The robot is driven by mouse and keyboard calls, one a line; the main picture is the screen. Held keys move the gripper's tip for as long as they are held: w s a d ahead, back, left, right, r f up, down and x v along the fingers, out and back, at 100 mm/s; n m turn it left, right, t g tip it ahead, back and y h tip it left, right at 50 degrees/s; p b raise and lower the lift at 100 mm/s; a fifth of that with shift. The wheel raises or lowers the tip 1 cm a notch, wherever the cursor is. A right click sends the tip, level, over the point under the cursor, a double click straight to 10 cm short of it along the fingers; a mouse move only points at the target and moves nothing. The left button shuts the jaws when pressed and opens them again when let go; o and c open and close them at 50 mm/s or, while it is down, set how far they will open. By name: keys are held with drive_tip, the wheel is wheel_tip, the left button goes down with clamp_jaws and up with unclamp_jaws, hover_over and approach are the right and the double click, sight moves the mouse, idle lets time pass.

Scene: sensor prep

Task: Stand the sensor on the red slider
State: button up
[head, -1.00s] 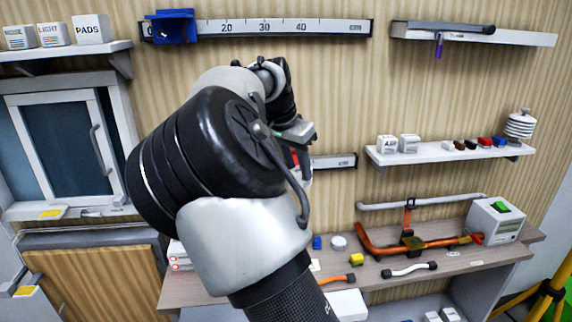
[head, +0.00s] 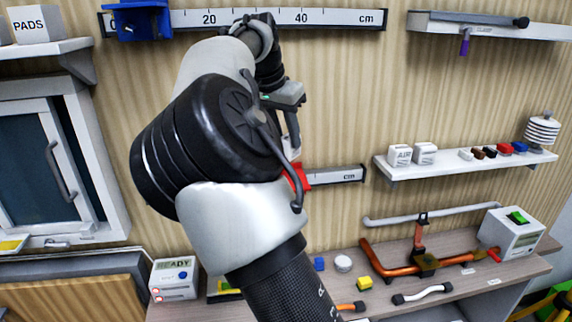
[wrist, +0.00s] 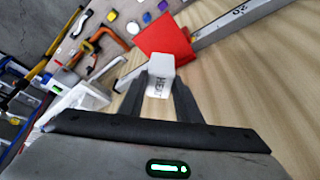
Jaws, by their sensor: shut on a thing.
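The sensor, a white block with dark lettering (wrist: 161,68), is between the fingers of my gripper (wrist: 160,92) in the wrist view. The lettering is hard to read. The red slider (wrist: 168,40) shows just past the block; whether they touch I cannot tell. In the head view my gripper (head: 291,122) hangs down with the white block (head: 291,148) below it, just above the red slider (head: 300,178). The slider is on the lower ruler rail (head: 338,176). My arm hides the rail's left part and some of the slider.
An upper ruler rail (head: 345,18) carries a blue slider (head: 140,20). A shelf (head: 470,165) at right holds small blocks.

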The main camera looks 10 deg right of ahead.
drive_tip(key=shift+f, duration=3.35)
drive_tip(key=o, duration=1.1)
drive_tip(key=shift+f, duration=0.15)
drive_tip(key=shift+c, duration=0.2)
drive_tip(key=v, duration=1.2)
